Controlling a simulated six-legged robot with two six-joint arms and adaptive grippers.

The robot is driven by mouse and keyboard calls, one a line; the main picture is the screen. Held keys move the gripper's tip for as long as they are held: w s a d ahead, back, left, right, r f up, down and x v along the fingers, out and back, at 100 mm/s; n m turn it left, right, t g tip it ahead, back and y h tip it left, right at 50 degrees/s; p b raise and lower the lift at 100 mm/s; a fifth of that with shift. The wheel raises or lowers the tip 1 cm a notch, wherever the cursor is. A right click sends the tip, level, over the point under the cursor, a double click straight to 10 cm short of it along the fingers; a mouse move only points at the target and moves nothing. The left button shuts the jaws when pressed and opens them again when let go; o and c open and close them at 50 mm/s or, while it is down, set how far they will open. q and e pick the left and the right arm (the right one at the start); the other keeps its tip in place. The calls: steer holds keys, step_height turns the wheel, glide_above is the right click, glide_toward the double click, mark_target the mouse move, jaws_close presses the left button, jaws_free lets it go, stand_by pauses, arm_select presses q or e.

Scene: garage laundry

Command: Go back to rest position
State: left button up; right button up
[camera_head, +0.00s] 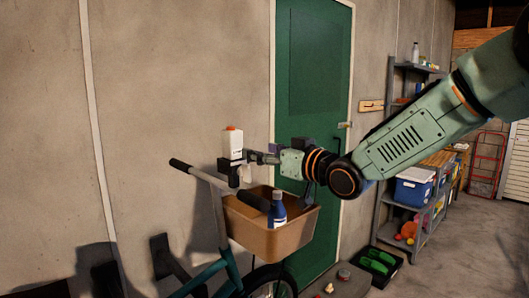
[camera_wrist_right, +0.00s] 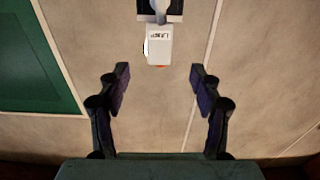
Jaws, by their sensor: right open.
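My right arm comes in from the right in the head view, and its right gripper (camera_head: 258,158) is beside a white bottle (camera_head: 233,143) with an orange cap. In the right wrist view the right gripper (camera_wrist_right: 160,78) is open, with nothing between its fingers. The white bottle (camera_wrist_right: 160,48) shows upside down beyond the fingertips there, at a dark support (camera_wrist_right: 160,12). In the head view the bottle is upright above the bicycle's handlebar area; exactly what bears it is partly hidden. My left gripper is not in view.
A bicycle with a tan basket (camera_head: 270,240) holding a blue bottle (camera_head: 277,212) stands below my gripper. A green door (camera_head: 313,70) is behind. A metal shelf (camera_head: 418,225) with a blue bin (camera_head: 413,188) stands right. Open floor (camera_head: 455,262) lies at the lower right.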

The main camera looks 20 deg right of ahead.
steer(key=shift+s, duration=0.1)
steer(key=s+a+f+m+g+h+b, duration=0.1)
steer(key=s+f+m+g+b, duration=0.2)
steer(key=f, duration=1.1)
steer(key=s+a+f+g+h+b, duration=0.1)
steer(key=s+f+g+h+b, duration=0.15)
steer(key=s+f, duration=0.7)
steer(key=s+a+f+m+g+h+b, duration=0.15)
steer(key=f+b, duration=0.25)
steer(key=f, duration=1.3)
steer(key=s+f+g+h+b, duration=0.1)
steer(key=s+f+g+b, duration=0.9)
steer(key=s+f, duration=2.1)
step_height(320, 180, down, 2)
steer(key=b, duration=0.2)
steer(key=shift+s+d+f+b, duration=0.15)
steer(key=shift+s+f+b, duration=0.05)
steer(key=shift+b, duration=0.15)
